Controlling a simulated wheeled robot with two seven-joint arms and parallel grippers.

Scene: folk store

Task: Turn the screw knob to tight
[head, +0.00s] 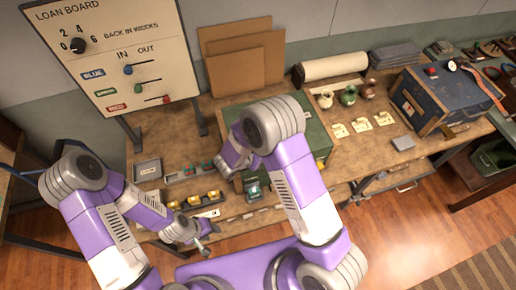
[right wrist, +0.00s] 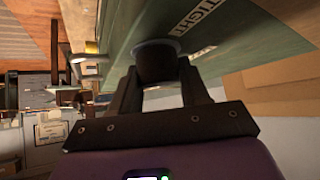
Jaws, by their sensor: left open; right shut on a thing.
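The screw knob (right wrist: 158,60) is dark and round. It sits on a green face of the green case (head: 316,135), which stands on the bench. A white label reading TIGHT (right wrist: 192,16) is beside the knob in the right wrist view. My right gripper (right wrist: 158,80) is shut on the knob, one finger on each side. In the head view my right arm and wrist hide the knob and most of that gripper. My left gripper (head: 206,238) is open and empty, in front of the bench's front edge, away from the case.
A loan board (head: 115,55) with a dial and sliders stands at the back left. Trays with small coloured items (head: 195,201) lie left of the case.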

